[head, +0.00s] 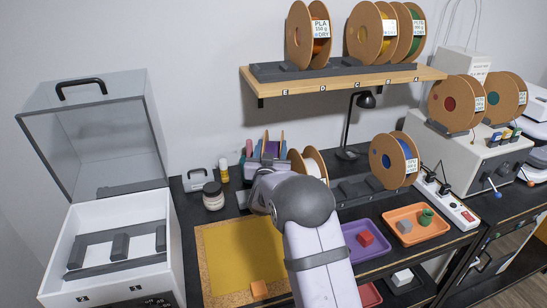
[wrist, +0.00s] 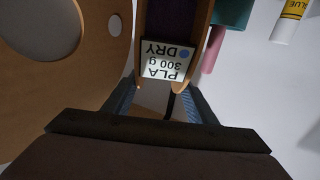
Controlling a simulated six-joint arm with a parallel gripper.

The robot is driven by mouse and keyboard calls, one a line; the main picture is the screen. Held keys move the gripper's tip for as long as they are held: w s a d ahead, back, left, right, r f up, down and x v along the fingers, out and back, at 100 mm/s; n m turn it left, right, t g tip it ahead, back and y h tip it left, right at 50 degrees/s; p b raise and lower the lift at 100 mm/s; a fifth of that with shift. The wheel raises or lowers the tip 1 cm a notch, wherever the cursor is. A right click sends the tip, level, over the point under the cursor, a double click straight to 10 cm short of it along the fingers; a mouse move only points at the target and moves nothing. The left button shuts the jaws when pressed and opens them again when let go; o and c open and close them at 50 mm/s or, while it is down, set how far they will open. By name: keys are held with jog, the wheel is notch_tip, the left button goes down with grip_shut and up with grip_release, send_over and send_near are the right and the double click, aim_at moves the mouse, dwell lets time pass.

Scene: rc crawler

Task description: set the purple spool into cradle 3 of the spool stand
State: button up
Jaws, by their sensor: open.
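The purple spool (head: 272,148) stands at the back of the bench, partly hidden behind my gripper (head: 266,182). In the wrist view, the purple spool (wrist: 190,22) has brown flanges, dark purple winding and a "PLA 300 g DRY" label with a blue dot. My gripper (wrist: 160,100) is open, its fingers on either side of the spool's near edge; I cannot tell whether they touch it. The dark grey spool stand (head: 352,190) is right of my arm, with bare cradles showing and a blue spool (head: 393,160) at its right end. I cannot read its cradle numbers.
A white-wound spool (head: 308,164) is close right of my gripper; a big brown flange (wrist: 50,60) fills the wrist view's left. A jar (head: 213,196), glue stick (head: 222,173) and lamp (head: 349,130) stand nearby. A spool shelf (head: 345,84) hangs above.

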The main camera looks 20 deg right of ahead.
aim_at(273, 146)
jog(key=p+x, duration=0.2)
jog(key=x, duration=0.1)
jog(key=shift+d+p, duration=0.2)
jog(key=shift+p, duration=0.1)
jog(key=shift+x, duration=1.05)
jog(key=shift+a+f, duration=0.1)
jog(key=shift+f, duration=0.05)
grip_shut()
